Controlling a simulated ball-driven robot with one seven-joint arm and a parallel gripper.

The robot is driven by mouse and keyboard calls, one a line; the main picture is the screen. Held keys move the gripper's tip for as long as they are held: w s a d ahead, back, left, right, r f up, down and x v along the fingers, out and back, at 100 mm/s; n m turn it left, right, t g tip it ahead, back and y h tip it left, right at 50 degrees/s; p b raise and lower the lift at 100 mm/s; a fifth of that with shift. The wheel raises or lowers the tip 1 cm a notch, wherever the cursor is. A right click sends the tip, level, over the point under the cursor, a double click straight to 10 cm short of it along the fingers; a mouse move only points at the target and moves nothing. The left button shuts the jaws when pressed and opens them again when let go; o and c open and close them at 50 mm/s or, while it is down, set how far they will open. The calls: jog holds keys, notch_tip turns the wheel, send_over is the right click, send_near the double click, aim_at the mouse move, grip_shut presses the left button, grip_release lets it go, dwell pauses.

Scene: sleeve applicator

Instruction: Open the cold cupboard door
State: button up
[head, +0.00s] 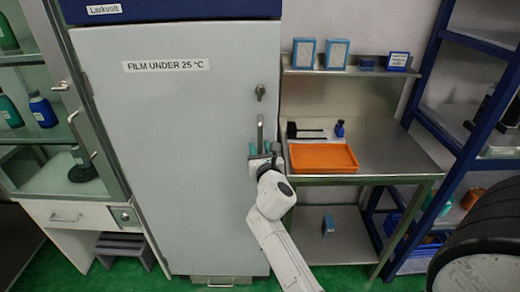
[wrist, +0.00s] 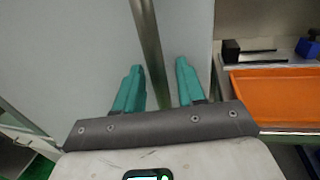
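The cold cupboard door (head: 165,160) is a large pale grey panel labelled "FILM UNDER 25 °C", and it looks closed. Its upright metal bar handle (head: 260,130) is near the door's right edge; it also shows in the wrist view (wrist: 147,40). My gripper (head: 264,149) is at the handle's lower part. In the wrist view its two teal fingers (wrist: 159,78) are apart, with the bar running between them. Gaps show on both sides, so the fingers do not appear clamped on it. The bar's lower end is hidden behind my gripper.
A steel table (head: 395,150) with an orange tray (head: 322,157) stands close right of the door. A blue shelf rack (head: 440,110) is further right. A glass-fronted cabinet (head: 75,125) and a grey step stool (head: 123,243) are at left. Green floor shows below.

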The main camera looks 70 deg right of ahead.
grip_shut()
dwell(0.3)
dwell(0.3)
